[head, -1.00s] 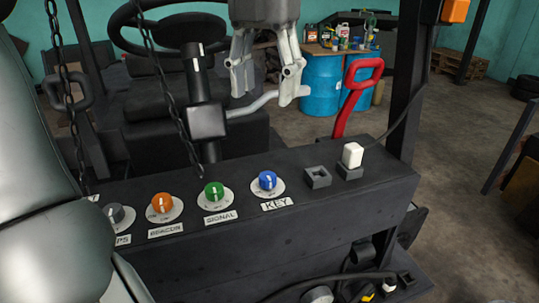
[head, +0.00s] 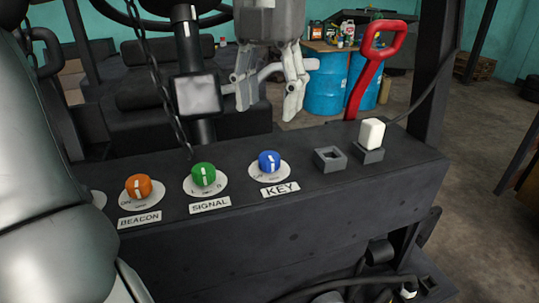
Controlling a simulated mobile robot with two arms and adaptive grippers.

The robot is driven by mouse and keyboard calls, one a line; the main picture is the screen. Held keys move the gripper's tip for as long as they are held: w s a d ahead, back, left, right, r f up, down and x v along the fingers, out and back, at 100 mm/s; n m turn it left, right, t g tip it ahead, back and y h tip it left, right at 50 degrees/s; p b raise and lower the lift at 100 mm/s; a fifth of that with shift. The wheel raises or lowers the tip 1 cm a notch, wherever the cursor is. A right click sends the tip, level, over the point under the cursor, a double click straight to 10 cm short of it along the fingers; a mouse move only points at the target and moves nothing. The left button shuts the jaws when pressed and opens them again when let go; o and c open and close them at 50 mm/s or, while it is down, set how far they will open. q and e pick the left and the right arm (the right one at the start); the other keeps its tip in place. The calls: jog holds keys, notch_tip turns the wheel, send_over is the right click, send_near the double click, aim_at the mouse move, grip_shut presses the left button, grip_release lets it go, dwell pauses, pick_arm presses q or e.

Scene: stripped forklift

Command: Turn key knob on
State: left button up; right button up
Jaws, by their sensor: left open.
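The blue key knob (head: 269,161) sits on a white round plate on top of the black panel (head: 330,220), above a label reading KEY (head: 281,189). Its white mark points roughly up in the picture. My left gripper (head: 267,108) hangs above and behind the knob in the head view, fingers pointing down, open and empty. It is apart from the knob. My right gripper is not in view.
A green SIGNAL knob (head: 203,174) and an orange BEACON knob (head: 138,187) stand left of the key knob. An empty square socket (head: 330,158) and a white plug (head: 371,134) are right. A red handle (head: 376,65) rises behind. A chain hangs at left.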

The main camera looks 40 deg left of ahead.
aim_at(269, 156)
pick_arm(q)
notch_tip(269, 156, down, 8)
jog(key=shift+s+f+p, duration=0.1)
jog(key=shift+f+p, duration=0.1)
jog(key=shift+p, duration=0.55)
jog(key=shift+s+d+f, duration=0.1)
jog(key=shift+d+f, duration=0.05)
jog(key=shift+f, duration=0.4)
jog(key=c, duration=1.1)
jog(key=shift+o, duration=0.2)
